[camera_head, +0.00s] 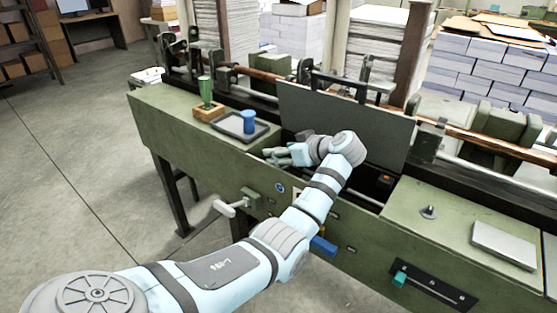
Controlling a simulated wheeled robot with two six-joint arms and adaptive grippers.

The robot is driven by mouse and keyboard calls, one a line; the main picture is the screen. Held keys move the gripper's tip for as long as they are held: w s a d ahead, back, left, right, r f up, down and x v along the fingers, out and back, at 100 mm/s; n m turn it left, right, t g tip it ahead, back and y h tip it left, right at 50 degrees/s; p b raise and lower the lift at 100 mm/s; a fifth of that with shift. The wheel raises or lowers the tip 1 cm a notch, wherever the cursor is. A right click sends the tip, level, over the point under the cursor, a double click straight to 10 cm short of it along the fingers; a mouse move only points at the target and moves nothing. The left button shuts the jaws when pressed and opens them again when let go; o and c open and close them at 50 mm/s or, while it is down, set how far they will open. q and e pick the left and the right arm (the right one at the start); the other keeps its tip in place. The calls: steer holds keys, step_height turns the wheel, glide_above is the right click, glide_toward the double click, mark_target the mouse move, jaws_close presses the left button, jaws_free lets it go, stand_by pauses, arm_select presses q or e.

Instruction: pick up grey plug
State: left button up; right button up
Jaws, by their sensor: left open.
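My left arm reaches in from the lower left, and its wrist bends over the open compartment of the green machine (165,125). My left gripper (272,156) points left and is open at the compartment's left end, just right of a dark tray. I see nothing between its fingers, though they are small here. A small grey plug-like piece (428,212) stands on the green top at the right, well apart from the gripper. The arm hides part of the compartment. My right gripper is not in view.
A raised dark lid (345,122) stands behind my wrist. A flat grey plate (506,244) lies far right. Rods run along the back.

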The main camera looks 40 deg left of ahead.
arm_select(q)
steer(key=shift+d, duration=0.1)
steer(key=c, duration=1.2)
